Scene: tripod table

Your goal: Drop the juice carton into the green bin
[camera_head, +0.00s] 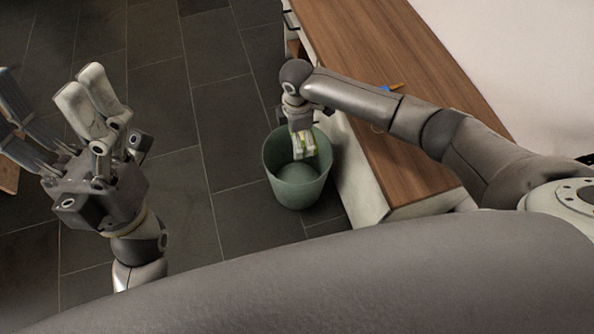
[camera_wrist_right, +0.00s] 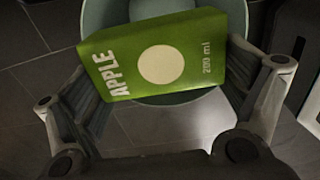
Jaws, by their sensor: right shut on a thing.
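In the right wrist view the carton (camera_wrist_right: 162,60) shows a green face marked "APPLE" and "200 ml". It sits between the two fingers of my right gripper (camera_wrist_right: 165,95), which is shut on it. The bin's rim (camera_wrist_right: 92,14) shows behind the carton. In the head view my right gripper (camera_head: 303,130) points down over the bin. My left gripper (camera_head: 50,125) is raised at the left, fingers apart, with nothing between them.
A wooden-topped cabinet (camera_head: 385,60) stands right of the bin, close to it. A small blue and orange item (camera_head: 390,88) lies on its top. Dark floor tiles (camera_head: 215,120) are clear left of the bin. A wooden edge (camera_head: 8,178) shows at far left.

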